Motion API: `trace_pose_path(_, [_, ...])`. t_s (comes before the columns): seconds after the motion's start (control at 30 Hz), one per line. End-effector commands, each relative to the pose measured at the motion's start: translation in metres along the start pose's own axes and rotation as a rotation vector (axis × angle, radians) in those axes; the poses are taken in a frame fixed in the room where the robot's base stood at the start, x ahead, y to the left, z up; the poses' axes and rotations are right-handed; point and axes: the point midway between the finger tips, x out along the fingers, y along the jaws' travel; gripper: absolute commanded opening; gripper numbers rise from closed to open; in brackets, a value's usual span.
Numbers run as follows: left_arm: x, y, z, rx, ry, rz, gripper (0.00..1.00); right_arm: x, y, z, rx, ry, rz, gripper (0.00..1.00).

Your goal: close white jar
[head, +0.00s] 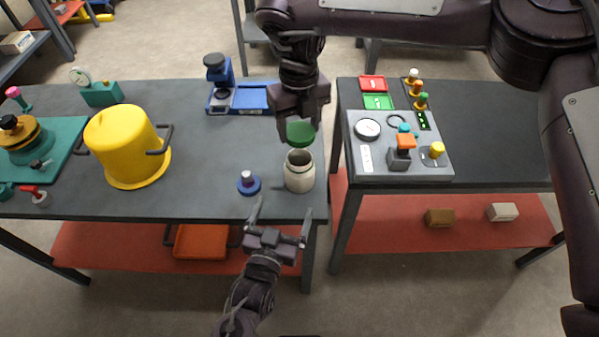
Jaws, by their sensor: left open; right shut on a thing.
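The white jar (299,176) stands upright near the right front edge of the left table, its dark mouth showing. My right gripper (300,117) comes from above and is shut on a green lid (301,134). My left gripper (279,222) is open and empty at the table's front edge, below and left of the jar.
A blue knobbed piece (248,183) stands left of the jar. A yellow pot (128,147) and a blue device (221,91) are on the same table (205,190). A control panel (400,146) is on the right table, across a narrow gap. An orange bin (202,242) sits on the lower shelf.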

Motion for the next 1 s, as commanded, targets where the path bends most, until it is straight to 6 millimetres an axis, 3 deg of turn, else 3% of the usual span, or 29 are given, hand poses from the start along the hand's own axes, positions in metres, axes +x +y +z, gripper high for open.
trace_pose_path(0.57, [0.003, 0.005, -0.003, 0.005, 0.052, 0.0, 0.92, 0.0, 0.0, 0.0, 0.001, 0.0, 0.0, 0.36])
trace_pose_path(0.77, [0.032, 0.005, -0.006, 0.004, 0.054, -0.001, 0.92, 0.0, 0.0, 0.0, 0.0, 0.0, 0.0, 0.36])
trace_pose_path(1.0, [0.078, 0.004, -0.008, 0.005, 0.053, -0.001, 0.92, 0.0, 0.0, 0.0, 0.0, 0.0, 0.0, 0.36])
